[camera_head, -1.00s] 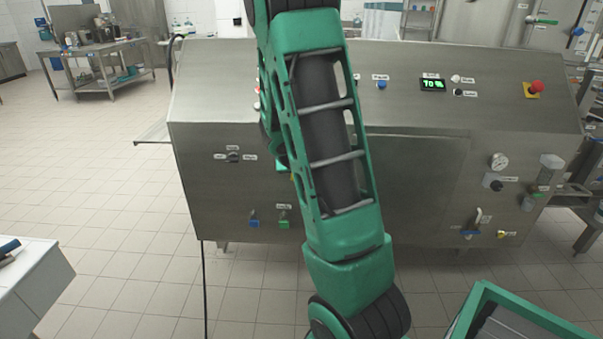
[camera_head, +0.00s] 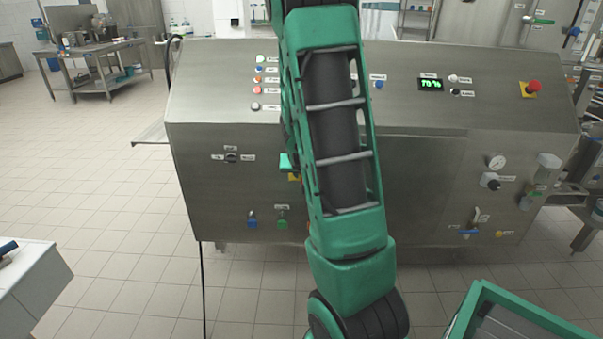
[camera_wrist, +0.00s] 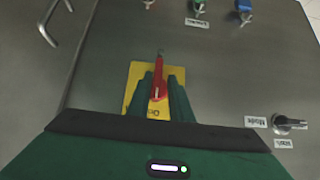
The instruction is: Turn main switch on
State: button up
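The main switch has a red handle (camera_wrist: 158,89) on a yellow plate (camera_wrist: 132,82), on the steel front of the machine (camera_head: 420,180). In the wrist view the handle points up the picture. My gripper (camera_wrist: 161,76) reaches to the plate, with one green finger on each side of the handle. Little gap shows, and the fingers look closed on it. In the head view my gripper (camera_head: 287,162) partly shows at the left of my arm. Only a sliver of the yellow plate shows there, and the red handle is hidden.
A black rotary knob (camera_head: 232,157) is left of my gripper. A blue valve (camera_head: 252,223) and a green valve (camera_head: 282,223) sit below. Coloured buttons (camera_head: 258,80), a display (camera_head: 430,84) and a red emergency stop (camera_head: 533,87) are on the sloped top.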

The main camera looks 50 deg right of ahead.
jog(key=shift+o, duration=0.5)
jog(key=shift+d+r, duration=0.1)
jog(key=v, duration=1)
jog(key=shift+a+r, duration=0.2)
jog(key=shift+a, duration=0.1)
jog(key=shift+s, duration=0.15)
jog(key=s+a+r+n+g+y, duration=0.1)
jog(key=s+a+g+y, duration=0.2)
jog(key=s+a, duration=0.6)
jog(key=s+a+r+n+g+y, duration=0.1)
jog(key=s+a+n+g+y, duration=0.1)
jog(key=s+a, duration=0.8)
jog(key=s+y, duration=0.1)
jog(key=s, duration=0.2)
jog(key=shift+s+r+n+g+y, duration=0.3)
jog(key=shift+r+g+y, duration=0.05)
jog(key=shift+g+y, duration=0.05)
jog(key=shift+d, duration=0.1)
